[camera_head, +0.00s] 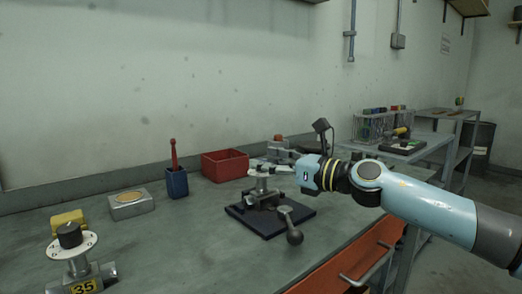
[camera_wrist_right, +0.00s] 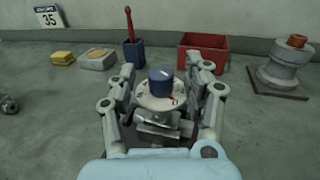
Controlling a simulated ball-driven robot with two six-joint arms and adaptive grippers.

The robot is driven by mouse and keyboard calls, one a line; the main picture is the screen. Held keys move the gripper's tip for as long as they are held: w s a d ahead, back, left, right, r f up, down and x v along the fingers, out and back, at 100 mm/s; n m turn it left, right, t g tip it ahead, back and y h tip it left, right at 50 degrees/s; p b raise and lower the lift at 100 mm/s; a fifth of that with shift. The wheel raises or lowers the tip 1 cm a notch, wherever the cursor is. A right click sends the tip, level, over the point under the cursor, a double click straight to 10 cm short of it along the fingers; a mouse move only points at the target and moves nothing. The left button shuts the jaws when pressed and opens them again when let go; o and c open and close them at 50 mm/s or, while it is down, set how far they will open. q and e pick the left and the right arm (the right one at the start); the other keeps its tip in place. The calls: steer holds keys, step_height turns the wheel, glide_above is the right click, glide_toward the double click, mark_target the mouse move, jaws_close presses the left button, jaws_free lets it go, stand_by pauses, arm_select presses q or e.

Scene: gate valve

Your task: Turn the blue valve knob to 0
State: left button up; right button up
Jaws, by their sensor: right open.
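The blue valve knob (camera_wrist_right: 161,79) sits on top of a round pale dial (camera_wrist_right: 160,98) with a red mark on its right side. A small white mark shows on the knob's top. The valve (camera_head: 263,186) stands on a dark base plate (camera_head: 250,220); in the head view my gripper hides the knob. My right gripper (camera_head: 266,169) is open, reaching in from the right. In the right wrist view its fingers (camera_wrist_right: 162,76) stand on both sides of the knob, with visible gaps. The dial's numbers are too small to read. My left gripper is not in view.
A red bin (camera_head: 225,166) and a blue holder (camera_head: 177,184) stand behind. A second valve with a black knob (camera_head: 70,235) is at left.

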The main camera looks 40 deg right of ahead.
steer(key=shift+x, duration=1.2)
steer(key=shift+f, duration=0.1)
jaws_close()
